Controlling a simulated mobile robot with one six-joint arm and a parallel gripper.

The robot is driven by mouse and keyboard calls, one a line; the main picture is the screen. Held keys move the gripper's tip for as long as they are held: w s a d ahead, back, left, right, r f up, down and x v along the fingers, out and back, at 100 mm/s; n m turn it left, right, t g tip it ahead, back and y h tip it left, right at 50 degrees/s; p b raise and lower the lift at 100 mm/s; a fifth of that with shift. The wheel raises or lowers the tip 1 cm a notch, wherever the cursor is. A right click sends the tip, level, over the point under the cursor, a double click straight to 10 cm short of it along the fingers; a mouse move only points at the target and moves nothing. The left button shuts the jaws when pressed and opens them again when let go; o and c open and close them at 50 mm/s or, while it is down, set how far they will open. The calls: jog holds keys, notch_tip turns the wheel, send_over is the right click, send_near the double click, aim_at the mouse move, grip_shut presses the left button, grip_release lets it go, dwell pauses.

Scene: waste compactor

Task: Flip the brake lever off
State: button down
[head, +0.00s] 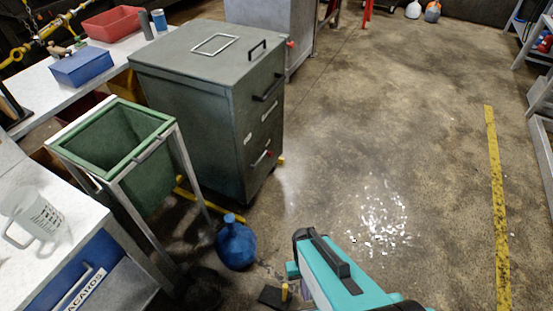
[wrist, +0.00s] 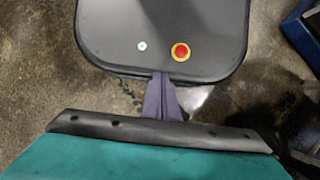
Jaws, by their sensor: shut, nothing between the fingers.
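No brake lever can be made out for certain. The grey-green metal cabinet (head: 190,95) that looks like the compactor stands at the left centre of the head view, with dark handles and a small red part low on its front. A small yellow upright piece (head: 284,291) on a dark base shows at the bottom of the head view; I cannot tell what it is. My gripper (wrist: 161,76) shows in the wrist view, its grey-purple fingers together and empty. In the head view my teal arm covers the bottom centre, and the fingertips are not clear.
A green bin in a metal frame (head: 166,152) stands left of the cabinet. A blue jug (head: 236,243) is on the floor before it. A white table with a mug (head: 35,214) is at the left. Open floor lies right, with a yellow line (head: 496,200).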

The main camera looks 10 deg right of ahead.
jog(key=w+a+f+m+t+y+b, duration=0.1)
jog(key=w+f+m+t+y+b, duration=0.25)
jog(key=w, duration=0.75)
jog(key=w+a+f+m+y+b, duration=0.1)
jog(key=w+f+m+b, duration=0.2)
jog(key=w+m+b, duration=0.5)
jog(key=w+a+f+m+t+y+b, duration=0.1)
jog(key=w+f+t+y+b, duration=0.2)
jog(key=w, duration=1)
jog(key=w+d+r+m+t+b, duration=0.2)
jog(key=w+d+r+m+b, duration=0.1)
jog(key=w, duration=0.7)
jog(key=w+d+r+m+t+y+b, duration=0.1)
jog(key=w+d+r+m+t+b, duration=0.1)
jog(key=w+b, duration=0.4)
jog(key=w+d+r+m+t+y+b, duration=0.1)
jog(key=w+d+r+m+t+b, duration=0.2)
jog(key=w, duration=1.1)
jog(key=d+r+m+b, duration=0.1)
jog(key=d+r+m, duration=0.1)
jog(key=d+m, duration=0.1)
jog(key=shift+w+d+m+b, duration=0.2)
jog(key=shift+d+m+b, duration=0.15)
jog(key=shift+b, duration=0.05)
jog(key=shift+a+f, duration=0.1)
